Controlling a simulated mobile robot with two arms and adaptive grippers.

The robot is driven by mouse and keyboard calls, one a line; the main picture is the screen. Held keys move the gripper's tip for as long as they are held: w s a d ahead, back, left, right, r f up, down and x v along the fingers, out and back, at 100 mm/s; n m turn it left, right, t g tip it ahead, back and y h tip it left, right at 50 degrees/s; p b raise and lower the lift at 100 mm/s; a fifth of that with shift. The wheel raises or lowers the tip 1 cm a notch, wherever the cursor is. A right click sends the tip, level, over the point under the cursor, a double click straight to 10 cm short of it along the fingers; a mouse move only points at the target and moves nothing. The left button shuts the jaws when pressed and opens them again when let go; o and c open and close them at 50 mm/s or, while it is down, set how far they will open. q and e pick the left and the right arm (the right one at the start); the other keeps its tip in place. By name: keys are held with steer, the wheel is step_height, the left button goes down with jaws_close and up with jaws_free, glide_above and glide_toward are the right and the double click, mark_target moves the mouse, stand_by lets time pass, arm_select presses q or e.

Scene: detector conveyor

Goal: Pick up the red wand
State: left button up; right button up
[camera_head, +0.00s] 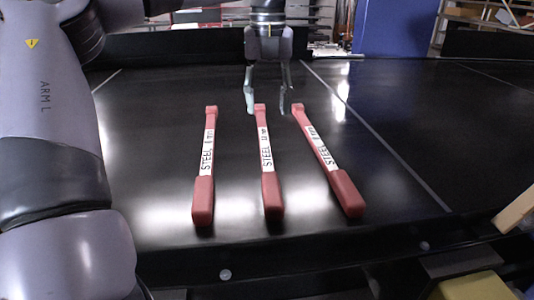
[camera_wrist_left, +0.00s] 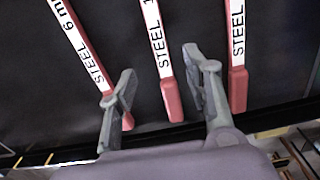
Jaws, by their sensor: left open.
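Three red wands with white "STEEL" labels lie on the black conveyor: a left wand (camera_head: 203,190), a middle wand (camera_head: 271,190) and a right wand (camera_head: 344,190) lying at a slant. Their thick handles point toward me. My left gripper (camera_head: 268,106) is open and empty at the far ends of the wands. In the left wrist view, the open fingers (camera_wrist_left: 160,64) appear either side of the middle wand (camera_wrist_left: 171,98); its height above it is unclear. The slanted wand (camera_wrist_left: 84,48) is partly behind one finger, and another wand (camera_wrist_left: 237,88) lies outside the other finger.
The conveyor surface (camera_head: 430,110) is clear to the right of the wands. A dark raised wall (camera_head: 170,45) and a blue panel (camera_head: 392,28) stand behind it. A yellow object (camera_head: 468,287) and a light wooden piece (camera_head: 515,210) are at the lower right.

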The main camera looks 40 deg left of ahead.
arm_select(q)
steer(key=p, duration=0.1)
glide_above(266, 154)
steer(key=f, duration=0.6)
steer(key=shift+w+f, duration=0.2)
steer(key=f+p, duration=0.1)
steer(key=f, duration=0.1)
steer(key=f+p, duration=0.1)
steer(key=f, duration=0.2)
steer(key=shift+s+a, duration=0.1)
steer(key=shift+s, duration=0.1)
steer(key=shift+w+f, duration=0.1)
steer(key=shift+f, duration=0.1)
steer(key=shift+r, duration=0.1)
steer(key=shift+c, duration=0.5)
steer(key=shift+c, duration=0.7)
jaws_close()
